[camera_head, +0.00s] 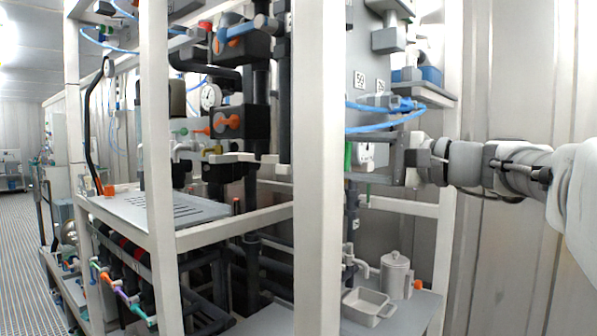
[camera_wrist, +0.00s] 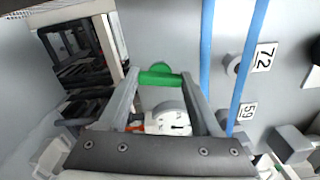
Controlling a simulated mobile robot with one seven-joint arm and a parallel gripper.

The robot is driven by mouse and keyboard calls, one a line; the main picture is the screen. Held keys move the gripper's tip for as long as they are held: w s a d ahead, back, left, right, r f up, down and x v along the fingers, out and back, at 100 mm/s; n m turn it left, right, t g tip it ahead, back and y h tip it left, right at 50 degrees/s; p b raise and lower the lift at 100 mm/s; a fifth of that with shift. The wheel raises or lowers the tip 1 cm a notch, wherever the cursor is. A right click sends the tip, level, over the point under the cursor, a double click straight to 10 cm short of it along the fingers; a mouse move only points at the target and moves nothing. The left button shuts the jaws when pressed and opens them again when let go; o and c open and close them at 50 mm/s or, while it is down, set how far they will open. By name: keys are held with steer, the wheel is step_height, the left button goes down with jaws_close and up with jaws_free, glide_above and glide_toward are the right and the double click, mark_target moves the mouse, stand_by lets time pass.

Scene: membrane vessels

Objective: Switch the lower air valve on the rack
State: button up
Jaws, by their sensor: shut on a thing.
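The air valve's green handle (camera_wrist: 160,77) shows in the wrist view on the grey panel, lying crosswise between the tips of my gripper's two fingers. My gripper (camera_wrist: 158,82) is shut on this handle, one finger at each end of it. In the head view, a bit of the green handle (camera_head: 348,155) shows at the left end of my gripper (camera_head: 354,160), beside the rack's white post. The rest of the valve is hidden by the post and the fingers. A white dial gauge (camera_wrist: 168,122) sits just below the handle in the wrist view, partly between the fingers.
Blue hoses (camera_wrist: 207,60) run close to the right finger. Number plates (camera_wrist: 265,57) are on the panel. The white rack post (camera_head: 318,180) stands left of my gripper. A lidded jug (camera_head: 397,275) and a tray (camera_head: 367,306) stand on the shelf below.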

steer(key=shift+n, duration=0.4)
steer(key=o, duration=1.4)
steer(key=p+v, duration=0.1)
steer(key=v, duration=1.6)
steer(key=shift+s+d+r, duration=0.1)
steer(key=shift+s+d, duration=0.05)
steer(key=shift+s, duration=0.05)
